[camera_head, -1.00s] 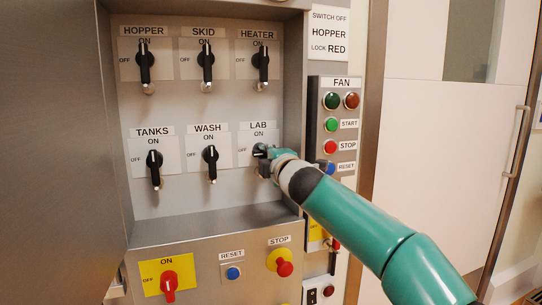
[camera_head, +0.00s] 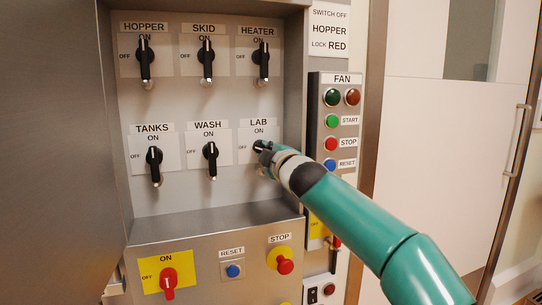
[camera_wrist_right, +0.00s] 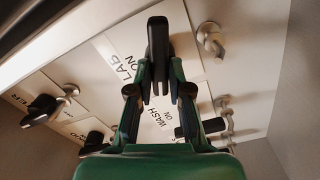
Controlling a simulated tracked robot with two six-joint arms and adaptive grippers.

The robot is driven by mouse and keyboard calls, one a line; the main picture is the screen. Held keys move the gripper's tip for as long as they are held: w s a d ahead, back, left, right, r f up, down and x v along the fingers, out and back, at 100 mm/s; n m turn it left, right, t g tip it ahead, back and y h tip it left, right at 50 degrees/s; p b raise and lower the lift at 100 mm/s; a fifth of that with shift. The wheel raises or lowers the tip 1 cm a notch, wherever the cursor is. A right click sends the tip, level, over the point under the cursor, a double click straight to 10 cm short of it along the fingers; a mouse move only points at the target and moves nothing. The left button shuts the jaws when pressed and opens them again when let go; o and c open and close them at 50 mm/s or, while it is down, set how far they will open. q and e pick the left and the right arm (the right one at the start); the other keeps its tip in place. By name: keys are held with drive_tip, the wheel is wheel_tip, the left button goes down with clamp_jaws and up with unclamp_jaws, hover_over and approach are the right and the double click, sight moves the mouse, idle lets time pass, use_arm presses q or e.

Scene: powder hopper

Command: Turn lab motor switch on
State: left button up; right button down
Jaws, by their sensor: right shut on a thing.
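The LAB switch knob (camera_wrist_right: 158,50) is black and sits on a white plate (camera_head: 250,135) marked ON at the top and OFF at the left, in the lower row at right. In the wrist view my right gripper (camera_wrist_right: 160,85) has its two fingers closed around the knob's near end. In the head view the right gripper (camera_head: 265,157) covers most of the LAB knob, with a dark part showing at its upper left. The knob lies across the direction of the WASH knob (camera_wrist_right: 200,128) in the wrist view; its exact angle is hard to tell. My left gripper is not in view.
Upright black knobs fill the rest of the recess: HOPPER (camera_head: 145,60), SKID (camera_head: 207,60), HEATER (camera_head: 261,60), TANKS (camera_head: 154,163). The recess side wall and FAN button panel (camera_head: 333,125) are right of LAB. A ledge (camera_head: 215,220) lies below.

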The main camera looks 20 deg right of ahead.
drive_tip(key=m, duration=0.2)
drive_tip(key=m+b, duration=0.1)
drive_tip(key=m, duration=0.2)
drive_tip(key=m+b, duration=0.1)
drive_tip(key=m, duration=0.1)
drive_tip(key=shift+w+a+f, duration=0.1)
drive_tip(key=shift+a+f, duration=0.05)
drive_tip(key=shift+f, duration=0.25)
drive_tip(key=m+b, duration=0.1)
drive_tip(key=m, duration=0.2)
drive_tip(key=shift+m, duration=0.4)
drive_tip(key=shift+m+b, duration=0.35)
drive_tip(key=shift+m, duration=0.95)
drive_tip(key=shift+r, duration=0.1)
drive_tip(key=c, duration=1.1)
unclamp_jaws()
drive_tip(key=shift+r, duration=0.2)
drive_tip(key=shift+s, duration=0.2)
